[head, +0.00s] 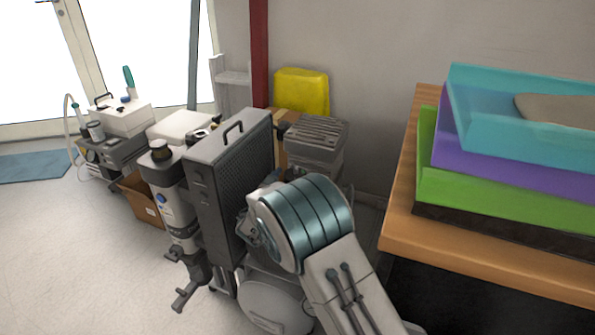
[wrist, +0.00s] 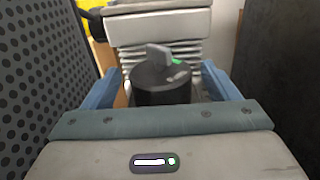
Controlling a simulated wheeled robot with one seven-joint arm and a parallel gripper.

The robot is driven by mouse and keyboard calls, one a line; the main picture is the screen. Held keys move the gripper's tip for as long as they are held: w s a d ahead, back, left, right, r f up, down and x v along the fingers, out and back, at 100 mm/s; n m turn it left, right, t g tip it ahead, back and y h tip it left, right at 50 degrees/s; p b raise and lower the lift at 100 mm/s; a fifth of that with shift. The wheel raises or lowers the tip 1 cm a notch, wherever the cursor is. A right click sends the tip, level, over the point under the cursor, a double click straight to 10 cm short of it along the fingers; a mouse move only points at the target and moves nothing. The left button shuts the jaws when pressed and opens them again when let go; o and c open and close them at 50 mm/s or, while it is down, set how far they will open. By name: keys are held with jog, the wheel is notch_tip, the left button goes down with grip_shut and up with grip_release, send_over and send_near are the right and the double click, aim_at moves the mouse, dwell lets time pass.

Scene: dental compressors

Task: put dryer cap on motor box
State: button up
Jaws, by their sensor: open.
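A black round cap-like piece with a grey tab and a green mark (wrist: 163,82) stands between the blue fingers of my gripper (wrist: 162,76) in the wrist view. The fingers are open, with gaps visible beside the piece; I cannot tell whether it is the dryer cap. The grey ribbed motor box (head: 315,145) stands behind the dark perforated panel in the head view, and its light top part (wrist: 158,25) is just beyond the black piece. Another dark cap (head: 160,150) sits on the upright dryer cylinder. My arm mostly hides my gripper in the head view.
The tall perforated panel (head: 230,170) rises close on the left of my gripper. A wooden table (head: 400,205) with stacked coloured trays stands to the right. A yellow container (head: 302,92) is at the back wall. Open floor (head: 70,260) lies to the left.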

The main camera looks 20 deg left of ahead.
jog(key=s, duration=0.2)
jog(key=s+p, duration=0.1)
jog(key=s, duration=0.5)
jog(key=shift+a, duration=0.35)
